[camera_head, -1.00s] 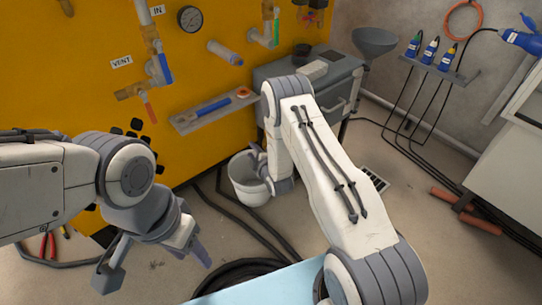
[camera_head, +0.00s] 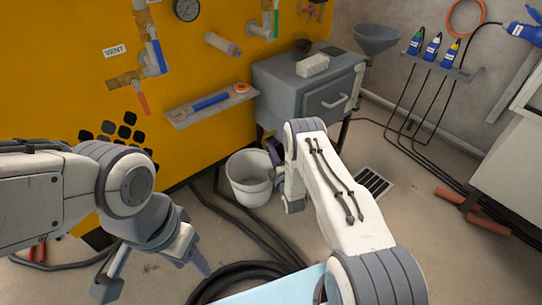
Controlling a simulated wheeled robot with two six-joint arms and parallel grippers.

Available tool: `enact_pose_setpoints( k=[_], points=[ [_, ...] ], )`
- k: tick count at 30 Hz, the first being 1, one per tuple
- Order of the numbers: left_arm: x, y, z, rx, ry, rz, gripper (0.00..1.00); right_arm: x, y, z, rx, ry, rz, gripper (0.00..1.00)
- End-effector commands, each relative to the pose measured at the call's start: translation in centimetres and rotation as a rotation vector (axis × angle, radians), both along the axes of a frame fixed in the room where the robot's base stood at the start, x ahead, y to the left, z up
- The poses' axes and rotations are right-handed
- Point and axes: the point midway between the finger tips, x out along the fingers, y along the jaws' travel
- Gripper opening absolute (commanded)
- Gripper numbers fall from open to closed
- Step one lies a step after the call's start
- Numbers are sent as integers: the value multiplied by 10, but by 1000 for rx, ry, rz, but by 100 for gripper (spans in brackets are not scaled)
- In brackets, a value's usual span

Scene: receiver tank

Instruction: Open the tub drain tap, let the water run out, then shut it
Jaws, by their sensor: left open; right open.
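I cannot make out which fitting is the tub drain tap. The yellow panel (camera_head: 60,60) carries a valve with a blue handle (camera_head: 157,57), one with an orange-red handle (camera_head: 143,104) and one with a green handle (camera_head: 276,20). A white bucket (camera_head: 249,180) stands on the floor below the panel; no water shows. My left gripper (camera_head: 153,276) is open and empty at the lower left, above the floor. My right gripper (camera_head: 282,178) is open just right of the bucket, partly hidden by its own arm; I cannot tell whether it touches the bucket.
A grey cabinet (camera_head: 282,92) with a handle stands behind my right arm. A shelf (camera_head: 180,119) with a blue tool sticks out from the panel. Black hoses (camera_head: 232,218) run along the floor. A floor grate (camera_head: 373,185) lies to the right, with orange-red pipe pieces (camera_head: 478,212) beyond.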

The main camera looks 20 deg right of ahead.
Motion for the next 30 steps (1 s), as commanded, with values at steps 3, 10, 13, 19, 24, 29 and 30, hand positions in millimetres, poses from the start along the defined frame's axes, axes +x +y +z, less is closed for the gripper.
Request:
enact_pose_setpoints(
  k=[3,10,13,19,24,29,30],
  points=[
    [0,0,-8,0,0,0,50,12,-1,-1,1,-2,0,42],
    [0,0,-8,0,0,0,50,17,-1,1,1,1,-1,42],
    [0,0,-8,0,0,0,50,17,-1,1,1,1,-1,42],
    [0,0,-8,0,0,0,50,16,-1,1,1,1,0,0],
    [0,0,-7,0,0,0,50,16,-1,1,3,2,0,0],
    [0,0,-4,0,0,0,50,16,-1,2,25,10,0,0],
    [0,0,-2,0,0,0,50,16,-1,3,38,14,0,0]
  ],
)
